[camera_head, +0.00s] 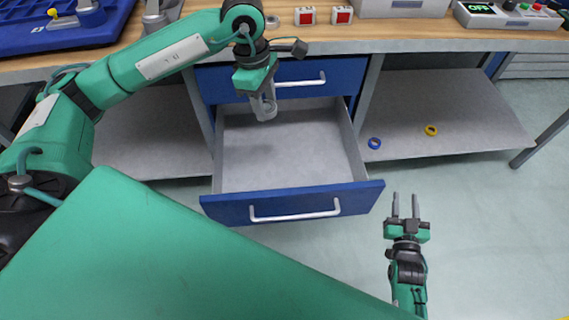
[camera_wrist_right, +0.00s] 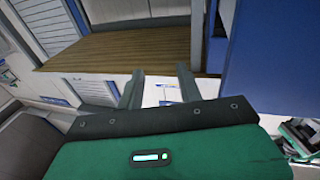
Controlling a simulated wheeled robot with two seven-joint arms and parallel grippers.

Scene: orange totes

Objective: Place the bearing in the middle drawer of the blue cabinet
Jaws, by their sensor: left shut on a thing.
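The blue cabinet (camera_head: 350,74) stands under the workbench. Its middle drawer (camera_head: 228,170) is pulled out, and its grey inside looks empty. My left gripper (camera_head: 262,98) is over the back half of the open drawer and points down. It is shut on the bearing (camera_head: 266,114), a grey ring partly hidden by the fingers. The bearing seems to hang above the drawer floor; its exact height is hard to tell. My right gripper (camera_head: 405,206) is open and empty, right of the drawer front. Its parted fingers also show in the right wrist view (camera_wrist_right: 160,88).
The drawer above (camera_head: 340,78) is shut. The wooden worktop (camera_head: 400,40) overhangs the drawer's back. On the shelf (camera_head: 450,110) to the right lie a blue ring (camera_head: 374,143) and a yellow ring (camera_head: 431,130). Two red-and-white boxes (camera_head: 323,15) stand on the worktop.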

